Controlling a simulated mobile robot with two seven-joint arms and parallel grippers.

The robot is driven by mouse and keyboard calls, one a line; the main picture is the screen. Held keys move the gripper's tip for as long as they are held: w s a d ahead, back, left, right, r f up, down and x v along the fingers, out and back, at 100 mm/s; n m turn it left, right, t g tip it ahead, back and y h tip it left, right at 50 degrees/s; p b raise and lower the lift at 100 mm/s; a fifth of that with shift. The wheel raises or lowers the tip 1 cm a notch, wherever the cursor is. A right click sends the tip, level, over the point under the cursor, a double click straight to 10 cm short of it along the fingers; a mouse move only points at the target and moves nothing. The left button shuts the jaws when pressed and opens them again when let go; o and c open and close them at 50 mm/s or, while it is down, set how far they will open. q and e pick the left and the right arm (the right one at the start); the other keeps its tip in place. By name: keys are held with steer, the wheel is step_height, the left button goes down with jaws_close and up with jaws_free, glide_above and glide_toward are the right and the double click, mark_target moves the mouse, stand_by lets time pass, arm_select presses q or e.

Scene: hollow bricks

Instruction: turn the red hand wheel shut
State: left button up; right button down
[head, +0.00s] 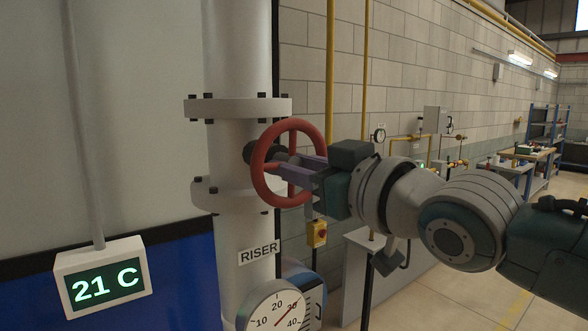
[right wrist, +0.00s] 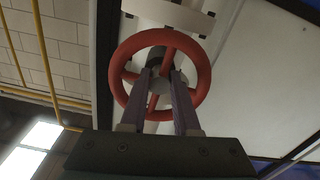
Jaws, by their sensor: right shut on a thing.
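The red hand wheel (head: 258,178) stands on a dark stem at the side of the white riser pipe (head: 238,60). In the right wrist view the red hand wheel (right wrist: 204,72) faces me, with its hub in the middle and spokes running to the rim. My right gripper (head: 285,165) reaches in from the right, its two purple fingers at the middle of the wheel. In the right wrist view my right gripper's fingers (right wrist: 165,80) come together around the hub area and are shut on the wheel; the exact contact is partly hidden. My left gripper is not in view.
A 21 C display (head: 102,284) hangs at the lower left. A round dial gauge (head: 275,309) sits below the RISER label. A yellow box with a red knob (head: 317,234) is just under the wheel. Workbenches and shelves (head: 545,130) stand far right.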

steer(key=m+b, duration=0.1)
steer(key=m, duration=0.5)
steer(key=shift+m, duration=0.3)
stand_by(0.4)
steer(key=c, duration=0.7)
jaws_free()
steer(key=shift+o, duration=0.2)
steer(key=b+v, duration=0.4)
steer(key=v, duration=0.6)
